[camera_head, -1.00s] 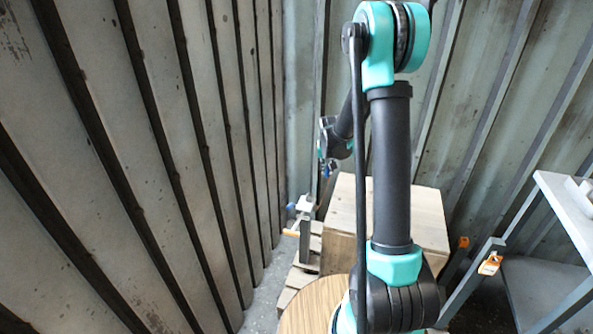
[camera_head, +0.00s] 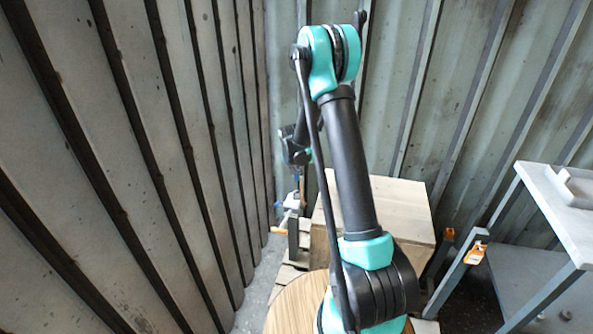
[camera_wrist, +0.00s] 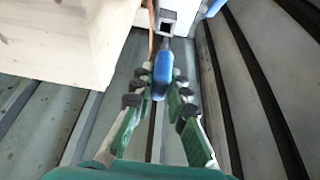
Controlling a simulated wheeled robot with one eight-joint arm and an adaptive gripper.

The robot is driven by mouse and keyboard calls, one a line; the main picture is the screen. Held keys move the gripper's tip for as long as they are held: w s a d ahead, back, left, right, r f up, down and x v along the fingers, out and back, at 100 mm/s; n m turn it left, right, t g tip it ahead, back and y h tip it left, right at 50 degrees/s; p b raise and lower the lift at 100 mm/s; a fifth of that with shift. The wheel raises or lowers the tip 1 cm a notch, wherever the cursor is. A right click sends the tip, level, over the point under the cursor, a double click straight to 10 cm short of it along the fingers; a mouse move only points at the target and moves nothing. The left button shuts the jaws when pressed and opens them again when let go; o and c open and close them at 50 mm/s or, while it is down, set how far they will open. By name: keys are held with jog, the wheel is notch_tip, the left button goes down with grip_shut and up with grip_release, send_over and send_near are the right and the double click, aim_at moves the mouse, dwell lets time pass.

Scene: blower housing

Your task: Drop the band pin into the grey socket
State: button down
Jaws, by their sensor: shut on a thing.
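In the wrist view, my gripper (camera_wrist: 162,76) has its two green-padded fingers shut on a blue, rounded, elongated piece, which I take as the band pin (camera_wrist: 161,62). The grey socket (camera_wrist: 175,12), a light grey block with a dark square hole, is just beyond the pin's far end. I cannot tell whether pin and socket touch. In the head view, a pale fixture (camera_head: 292,203) stands beside the wooden box, below my wrist. My fingers and the pin are not clearly visible there.
A wooden box (camera_head: 405,205) stands right of the fixture and shows at upper left in the wrist view (camera_wrist: 60,35). Corrugated metal walls (camera_head: 100,180) close in left and behind. A grey table (camera_head: 550,205) stands at the right. A round wooden top (camera_head: 290,305) is at the front.

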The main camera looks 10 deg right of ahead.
aim_at(297, 184)
jog(key=shift+f, duration=3.35)
jog(key=shift+f, duration=0.15)
jog(key=c, duration=1.4)
grip_release()
jog(key=v, duration=1.2)
jog(key=s+d+r+n+y, duration=0.15)
jog(key=s+r, duration=0.25)
jog(key=s, duration=0.4)
jog(key=s+d+r+n+h, duration=0.1)
jog(key=s+d+r, duration=0.3)
jog(key=s, duration=0.5)
jog(key=shift+n+y, duration=0.65)
jog(key=shift+n, duration=0.3)
jog(key=s, duration=1.8)
jog(key=shift+d, duration=0.2)
